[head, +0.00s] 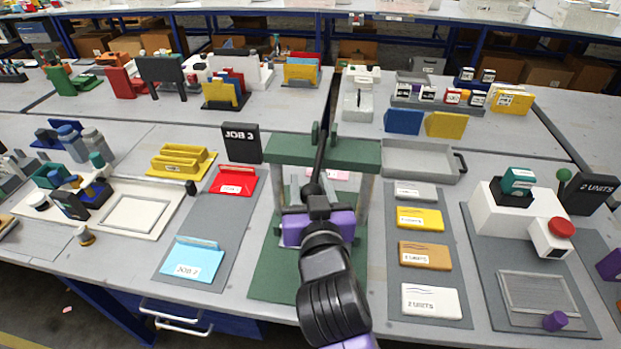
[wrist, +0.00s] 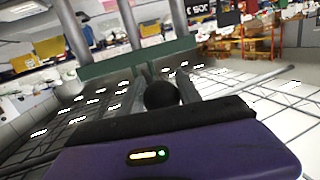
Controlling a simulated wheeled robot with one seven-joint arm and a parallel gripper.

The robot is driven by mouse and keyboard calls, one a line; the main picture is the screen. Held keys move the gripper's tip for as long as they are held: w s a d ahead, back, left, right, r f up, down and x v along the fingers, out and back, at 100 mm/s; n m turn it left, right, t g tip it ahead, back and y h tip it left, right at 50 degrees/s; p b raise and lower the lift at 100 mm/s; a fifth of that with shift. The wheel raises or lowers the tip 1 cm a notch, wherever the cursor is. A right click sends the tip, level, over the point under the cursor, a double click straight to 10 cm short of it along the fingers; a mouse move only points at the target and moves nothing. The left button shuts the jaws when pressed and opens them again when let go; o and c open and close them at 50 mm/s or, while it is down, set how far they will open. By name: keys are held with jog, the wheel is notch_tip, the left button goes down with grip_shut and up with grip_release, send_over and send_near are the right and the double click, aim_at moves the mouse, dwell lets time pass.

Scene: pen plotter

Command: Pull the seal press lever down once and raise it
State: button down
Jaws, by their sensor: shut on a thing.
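The seal press (head: 280,150) stands in the middle of the table, with a dark green crossbar on grey posts and a green base plate (head: 275,270). Its black lever (head: 320,165) runs from the pivot on the crossbar toward me. My purple gripper (head: 318,200) is at the lever's near end, in front of the press. In the wrist view the lever's round black knob (wrist: 161,95) sits between the fingers of my gripper (wrist: 160,90), which is shut on it. The green crossbar (wrist: 120,65) shows beyond. My arm hides much of the base.
To the left lie a red folder (head: 233,181) and a light blue folder (head: 192,262). To the right is a grey board with several cards, including a yellow card (head: 420,218). A white machine with a red button (head: 561,228) stands farther right. A pink card (head: 330,174) shows partly behind my gripper.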

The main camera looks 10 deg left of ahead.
jog(key=w+r+p, duration=0.3)
jog(key=r+p, duration=0.3)
jog(key=r, duration=0.5)
jog(key=shift+w+a, duration=0.15)
jog(key=shift+a, duration=0.15)
jog(key=c, duration=1)
grip_release()
jog(key=shift+f, duration=0.1)
jog(key=shift+o, duration=0.5)
jog(key=shift+d, duration=0.1)
jog(key=shift+w, duration=0.1)
